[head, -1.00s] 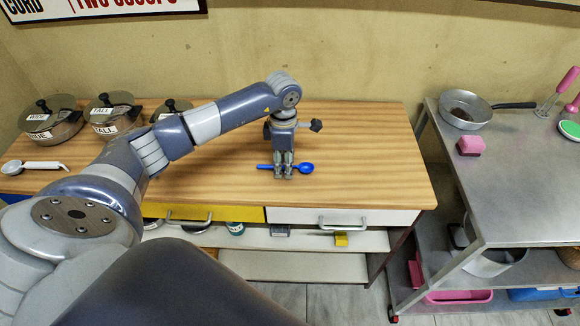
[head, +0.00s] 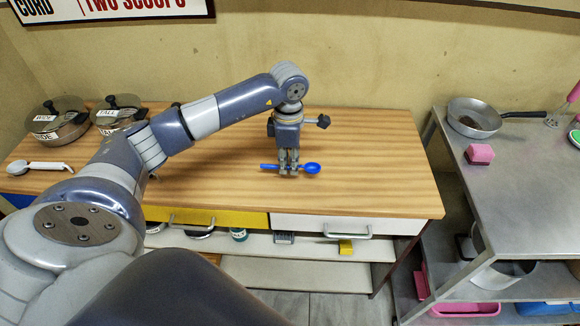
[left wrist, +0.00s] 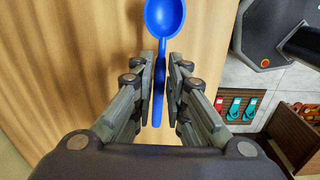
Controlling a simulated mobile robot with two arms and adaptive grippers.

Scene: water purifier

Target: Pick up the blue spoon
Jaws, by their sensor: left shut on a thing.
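The blue spoon (head: 312,168) shows at the front middle of the wooden table, its bowl to the right of my left gripper (head: 288,172) and its handle end to the left. In the left wrist view the spoon (left wrist: 164,18) has its bowl at the top and its handle between the two fingers. My left gripper (left wrist: 161,92) is shut on the handle. The spoon seems at or just above the tabletop; the exact gap is hard to tell. My right gripper is not in view.
The wooden table (head: 380,180) is clear around the spoon. Lidded pots (head: 60,122) and a white scoop (head: 40,167) stand at its left. A metal cart (head: 510,185) with a pan (head: 474,117) and a pink block (head: 480,153) is at the right.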

